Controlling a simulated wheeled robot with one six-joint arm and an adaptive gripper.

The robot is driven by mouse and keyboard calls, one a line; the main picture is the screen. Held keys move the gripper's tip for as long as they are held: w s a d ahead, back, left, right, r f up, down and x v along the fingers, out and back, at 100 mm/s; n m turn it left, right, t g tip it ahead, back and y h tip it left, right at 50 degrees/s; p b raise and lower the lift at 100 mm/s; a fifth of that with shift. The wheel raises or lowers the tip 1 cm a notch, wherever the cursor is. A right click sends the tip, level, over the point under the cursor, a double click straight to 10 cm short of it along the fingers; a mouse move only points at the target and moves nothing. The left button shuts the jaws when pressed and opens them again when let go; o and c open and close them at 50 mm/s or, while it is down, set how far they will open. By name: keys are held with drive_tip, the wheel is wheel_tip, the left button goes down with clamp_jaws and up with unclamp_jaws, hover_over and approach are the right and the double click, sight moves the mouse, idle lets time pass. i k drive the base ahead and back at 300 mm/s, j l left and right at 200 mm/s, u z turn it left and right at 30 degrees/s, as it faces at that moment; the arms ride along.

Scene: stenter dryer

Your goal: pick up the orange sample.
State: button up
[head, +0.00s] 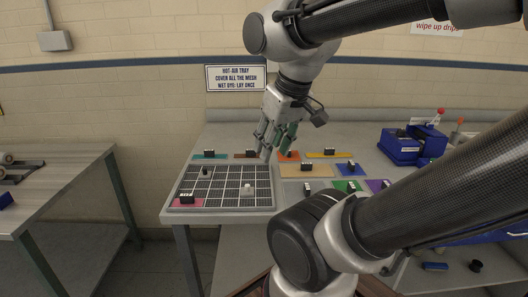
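The orange sample (289,157) lies flat on the grey table towards the back, with a small black block standing on it. My gripper (267,148) hangs from above with its fingers pointing down, just left of the orange sample and near the brown sample (240,154) in the picture. The fingers look spread apart, with nothing seen between them. The gripper appears above the samples, not clearly touching any; its exact height is hard to judge. A green upright piece (290,135) shows beside the fingers, above the orange sample; I cannot tell what it belongs to.
A teal sample (202,156), a yellow one (340,155) and a tan one (292,171) lie nearby; blue, green and purple ones lie further right. A mesh tray (222,208) in front holds a pink sample (180,203) and small knobs. Blue boxes (400,148) stand at right.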

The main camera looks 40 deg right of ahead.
sight(293, 156)
drive_tip(key=i+z, duration=0.1)
drive_tip(key=z, duration=0.3)
drive_tip(key=i+z, duration=0.15)
drive_tip(key=z, duration=0.25)
drive_tip(key=i+j+z, duration=0.1)
drive_tip(key=z, duration=0.3)
